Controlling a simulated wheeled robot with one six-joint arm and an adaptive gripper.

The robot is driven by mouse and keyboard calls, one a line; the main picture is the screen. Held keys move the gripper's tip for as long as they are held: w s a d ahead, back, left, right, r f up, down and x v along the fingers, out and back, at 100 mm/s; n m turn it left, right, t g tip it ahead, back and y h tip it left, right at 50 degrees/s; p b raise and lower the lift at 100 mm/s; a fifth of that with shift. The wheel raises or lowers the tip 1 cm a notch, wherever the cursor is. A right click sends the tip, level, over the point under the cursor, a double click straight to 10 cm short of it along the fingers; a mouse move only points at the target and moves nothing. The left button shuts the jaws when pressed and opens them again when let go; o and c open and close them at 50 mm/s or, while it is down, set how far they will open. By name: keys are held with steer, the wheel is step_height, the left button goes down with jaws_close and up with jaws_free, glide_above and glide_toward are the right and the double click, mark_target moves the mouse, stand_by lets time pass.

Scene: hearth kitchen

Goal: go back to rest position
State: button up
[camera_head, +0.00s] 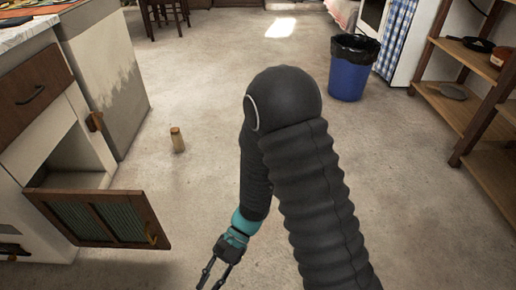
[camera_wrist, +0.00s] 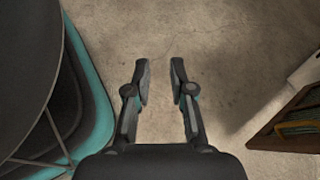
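My gripper (camera_head: 215,274) is at the bottom of the head view, low over the floor, to the right of the open cabinet door (camera_head: 108,218). In the wrist view my gripper (camera_wrist: 160,82) points at bare floor. Its two fingers stand apart with nothing between them. My dark, ribbed arm is bent, with its elbow up in the middle of the head view.
A small wooden cylinder (camera_head: 177,140) stands on the floor left of my arm. A blue bin (camera_head: 350,70) with a black liner stands at the back right. A wooden shelf (camera_head: 458,118) is at the right. The middle floor (camera_head: 215,60) is clear.

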steer(key=w+d+r+n+t+h+p, duration=0.2)
steer(key=w+d+r+n+t+h, duration=0.3)
steer(key=d+r, duration=0.75)
steer(key=w+d+r+n+t+h+p, duration=0.1)
steer(key=w+d+r+t+h+p, duration=0.15)
steer(key=d+r+t, duration=0.8)
steer(key=s+d+r, duration=0.1)
steer(key=d+r, duration=0.1)
steer(key=r, duration=0.3)
steer(key=s+d+r+m+p, duration=0.1)
steer(key=d+r, duration=0.2)
steer(key=r, duration=0.3)
steer(key=shift+s+p, duration=0.3)
steer(key=shift+s, duration=0.05)
steer(key=shift+a+r, duration=0.1)
